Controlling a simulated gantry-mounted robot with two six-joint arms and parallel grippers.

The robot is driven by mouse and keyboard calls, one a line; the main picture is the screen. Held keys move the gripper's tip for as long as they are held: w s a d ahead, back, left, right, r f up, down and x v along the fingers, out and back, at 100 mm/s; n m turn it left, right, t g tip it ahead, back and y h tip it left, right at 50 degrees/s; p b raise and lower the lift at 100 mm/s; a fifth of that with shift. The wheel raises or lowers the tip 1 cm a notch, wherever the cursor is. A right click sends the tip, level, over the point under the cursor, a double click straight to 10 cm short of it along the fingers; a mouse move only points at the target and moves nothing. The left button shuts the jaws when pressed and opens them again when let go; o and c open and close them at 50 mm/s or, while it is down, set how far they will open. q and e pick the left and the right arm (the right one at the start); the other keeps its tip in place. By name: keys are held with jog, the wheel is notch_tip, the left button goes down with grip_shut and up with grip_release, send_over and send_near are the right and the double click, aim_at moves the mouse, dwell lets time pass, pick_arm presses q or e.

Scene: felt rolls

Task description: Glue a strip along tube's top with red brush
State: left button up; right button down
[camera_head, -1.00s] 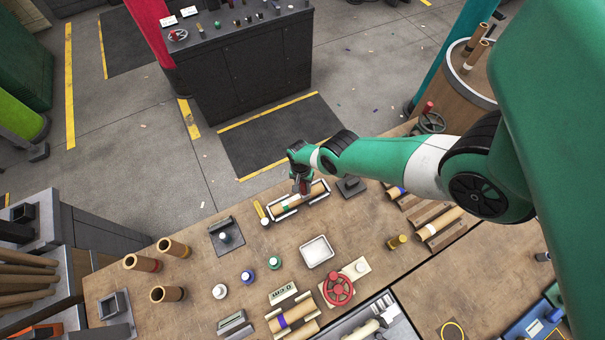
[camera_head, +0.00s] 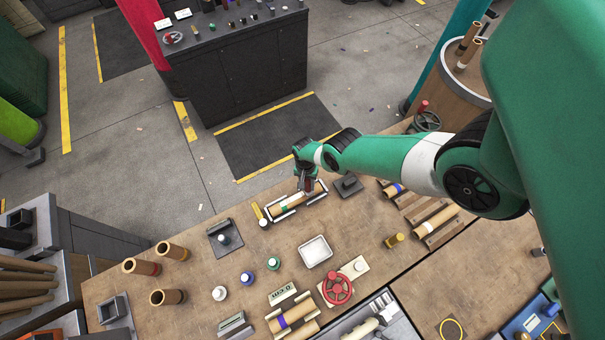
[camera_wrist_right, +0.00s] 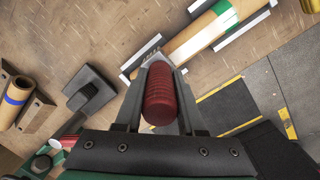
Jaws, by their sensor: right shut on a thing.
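The cardboard tube (camera_head: 293,204) with a green band lies in a pale-walled cradle (camera_head: 272,219) near the table's back edge. It also shows in the right wrist view (camera_wrist_right: 197,34). My right gripper (camera_head: 307,185) is over the right part of the tube. In the right wrist view my right gripper (camera_wrist_right: 160,88) is shut on the handle of the red brush (camera_wrist_right: 160,98). The brush's bristle end is close to the tube's near end; I cannot tell whether it touches. My left gripper is not in view.
Upright tubes (camera_head: 172,251) stand at left.

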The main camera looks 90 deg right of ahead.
jog(key=shift+w+a+f+b, duration=0.15)
jog(key=shift+w+a, duration=0.25)
jog(key=shift+w, duration=0.2)
jog(key=shift+w+a+r+b, duration=0.15)
jog(key=shift+w+a, duration=0.25)
jog(key=shift+w, duration=0.2)
jog(key=shift+w+f, duration=0.1)
jog(key=shift+w+a, duration=0.15)
jog(key=shift+a, duration=0.05)
jog(key=shift+w+a+b, duration=0.15)
jog(key=shift+w+a, duration=0.25)
jog(key=shift+w, duration=0.25)
jog(key=shift+w+a+b, duration=0.15)
jog(key=shift+w+a, duration=0.25)
jog(key=shift+w, duration=0.2)
jog(key=shift+w, duration=0.1)
jog(key=shift+w+a+b, duration=0.35)
jog(key=shift+w+a, duration=0.1)
jog(key=shift+w, duration=0.2)
jog(key=shift+w+a+b, duration=0.35)
jog(key=shift+w+a, duration=0.1)
jog(key=shift+w, duration=0.2)
jog(key=shift+s, duration=0.1)
